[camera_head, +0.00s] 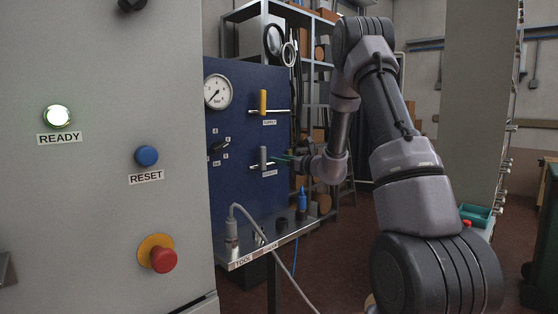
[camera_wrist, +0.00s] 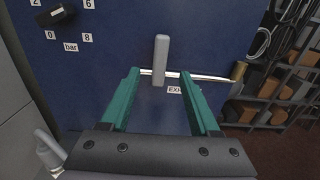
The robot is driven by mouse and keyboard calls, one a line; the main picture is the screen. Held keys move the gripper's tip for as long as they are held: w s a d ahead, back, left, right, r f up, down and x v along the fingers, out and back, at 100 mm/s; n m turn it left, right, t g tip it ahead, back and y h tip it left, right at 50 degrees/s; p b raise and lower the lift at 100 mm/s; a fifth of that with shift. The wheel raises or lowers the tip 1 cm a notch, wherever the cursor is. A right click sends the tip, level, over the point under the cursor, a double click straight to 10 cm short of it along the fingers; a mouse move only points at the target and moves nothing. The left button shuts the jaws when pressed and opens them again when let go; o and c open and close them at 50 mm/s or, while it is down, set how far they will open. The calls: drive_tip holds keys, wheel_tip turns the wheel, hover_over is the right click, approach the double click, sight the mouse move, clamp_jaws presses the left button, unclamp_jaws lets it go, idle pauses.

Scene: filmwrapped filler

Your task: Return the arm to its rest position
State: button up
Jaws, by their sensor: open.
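My arm reaches from the right foreground toward the blue panel (camera_head: 240,120) in the head view. My gripper (camera_head: 283,158) is in front of a grey lever (camera_head: 263,158) on that panel. In the wrist view my gripper (camera_wrist: 160,78) has two green fingers spread wide apart. The grey lever (camera_wrist: 161,58) stands upright on its metal pipe between the lines of the fingers, with clear space on both sides. Nothing is held. Whether the fingertips touch the pipe cannot be told.
A yellow lever (camera_head: 263,102) and a gauge (camera_head: 218,92) are above. A grey cabinet (camera_head: 100,230) with a lit green lamp (camera_head: 56,116) stands at left.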

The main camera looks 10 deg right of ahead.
drive_tip(key=s+a+r+n+g+y, duration=0.2)
drive_tip(key=s+a+r+n+g, duration=0.35)
drive_tip(key=s, duration=0.45)
drive_tip(key=s+a+r+n+g+y, duration=0.1)
drive_tip(key=s+a+r+n+g, duration=0.2)
drive_tip(key=s+a+r+n, duration=0.45)
drive_tip(key=s+d+f+n+g+h, duration=0.25)
drive_tip(key=s+n, duration=0.35)
drive_tip(key=s, duration=0.8)
drive_tip(key=s+d+n+t+h, duration=0.2)
drive_tip(key=s+d+n+h, duration=0.4)
drive_tip(key=s+d, duration=0.4)
drive_tip(key=shift+s+r+n+t+h, duration=0.15)
drive_tip(key=shift+s+n+t+h, duration=0.2)
drive_tip(key=shift+h, duration=0.4)
